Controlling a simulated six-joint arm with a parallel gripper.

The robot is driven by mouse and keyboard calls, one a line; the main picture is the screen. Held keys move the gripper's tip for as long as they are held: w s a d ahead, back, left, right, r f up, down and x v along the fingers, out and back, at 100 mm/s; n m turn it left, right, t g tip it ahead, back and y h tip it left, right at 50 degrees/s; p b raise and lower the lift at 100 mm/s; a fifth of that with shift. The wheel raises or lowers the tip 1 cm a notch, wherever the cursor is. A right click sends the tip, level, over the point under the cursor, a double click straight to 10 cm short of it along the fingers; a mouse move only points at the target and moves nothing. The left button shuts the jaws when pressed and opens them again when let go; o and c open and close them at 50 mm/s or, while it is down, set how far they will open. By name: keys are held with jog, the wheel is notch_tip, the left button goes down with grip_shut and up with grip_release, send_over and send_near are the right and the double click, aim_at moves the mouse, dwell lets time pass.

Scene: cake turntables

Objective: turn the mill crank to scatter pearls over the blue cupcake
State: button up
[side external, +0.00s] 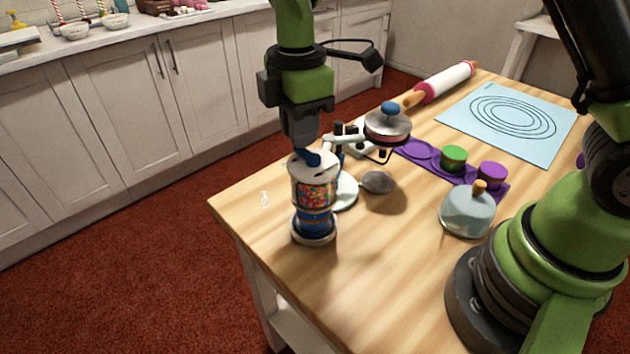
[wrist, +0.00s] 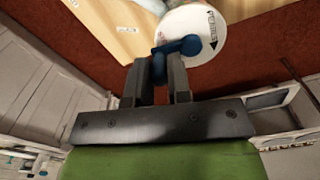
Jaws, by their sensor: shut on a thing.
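The mill (side external: 315,190) is a clear cylinder of many-coloured pearls with a white top, near the left corner of the table. Its blue crank (side external: 307,158) lies on the top; in the wrist view the crank (wrist: 185,46) reaches over the white lid (wrist: 203,20). My gripper (side external: 303,146) points down from above and is shut on the crank's knob, between the fingers in the wrist view (wrist: 160,75). The blue cupcake (side external: 313,221) is directly below the mill, on a round pale-rimmed base (side external: 314,239). Its top is hidden by the mill.
A purple tray (side external: 420,160) holds a green cupcake (side external: 453,158) and a purple cupcake (side external: 492,175). A grey dome with a wooden knob (side external: 467,212) stands in front. A lidded metal piece (side external: 387,126), rolling pin (side external: 445,82) and light-blue mat (side external: 550,133) are farther back. The front-middle tabletop is clear.

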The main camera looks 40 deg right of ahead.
aim_at(327, 153)
jog(key=shift+s+d, duration=0.3)
jog(key=shift+d, duration=0.3)
jog(key=shift+s+d, duration=0.45)
jog(key=shift+s, duration=0.05)
jog(key=shift+s+d, duration=0.3)
jog(key=shift+s, duration=0.3)
